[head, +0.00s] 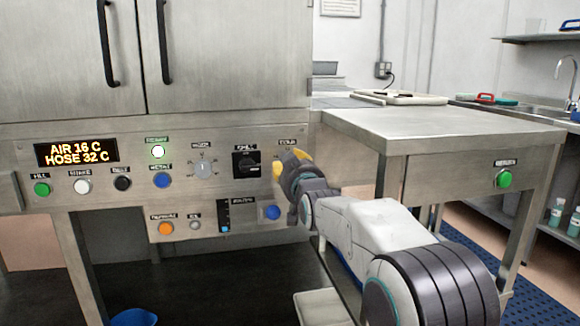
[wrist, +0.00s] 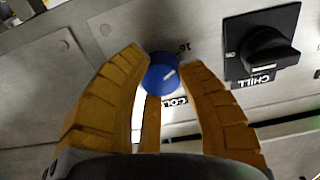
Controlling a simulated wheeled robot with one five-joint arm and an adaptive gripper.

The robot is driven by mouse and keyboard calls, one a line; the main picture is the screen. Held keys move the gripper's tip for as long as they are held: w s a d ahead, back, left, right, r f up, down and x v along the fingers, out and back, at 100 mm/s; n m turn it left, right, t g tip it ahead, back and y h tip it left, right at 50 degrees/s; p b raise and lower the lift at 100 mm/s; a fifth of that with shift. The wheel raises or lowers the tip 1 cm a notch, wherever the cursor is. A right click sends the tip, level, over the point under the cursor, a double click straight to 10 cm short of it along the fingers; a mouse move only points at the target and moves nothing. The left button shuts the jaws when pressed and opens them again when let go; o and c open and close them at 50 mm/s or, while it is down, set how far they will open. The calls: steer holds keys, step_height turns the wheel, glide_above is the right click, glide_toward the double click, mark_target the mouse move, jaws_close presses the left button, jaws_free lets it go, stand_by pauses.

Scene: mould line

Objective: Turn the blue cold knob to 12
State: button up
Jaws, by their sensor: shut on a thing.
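The blue cold knob (wrist: 160,78) sits between the yellow fingertips of my gripper (wrist: 163,72) in the wrist view, and the gripper is shut on it. The panel appears upside down there, with a "16" beside the knob and a partly covered COLD label (wrist: 173,101). No 12 can be read. In the head view my gripper (head: 291,162) is against the steel panel (head: 120,190), and its fingers hide the knob.
The black CHILL switch (head: 246,163) is close to the left of my gripper in the head view. A grey dial (head: 203,168) and several coloured buttons lie further left. A blue button (head: 271,212) is just below. A steel table (head: 440,128) stands right of the arm.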

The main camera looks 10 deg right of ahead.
steer(key=shift+f+m, duration=0.15)
steer(key=shift+m, duration=0.15)
steer(key=m+b, duration=0.2)
steer(key=m, duration=0.9)
steer(key=shift+a+b, duration=0.1)
steer(key=shift+b, duration=0.2)
stand_by(0.4)
steer(key=o, duration=1.2)
steer(key=shift+w, duration=0.1)
steer(key=shift+s, duration=6)
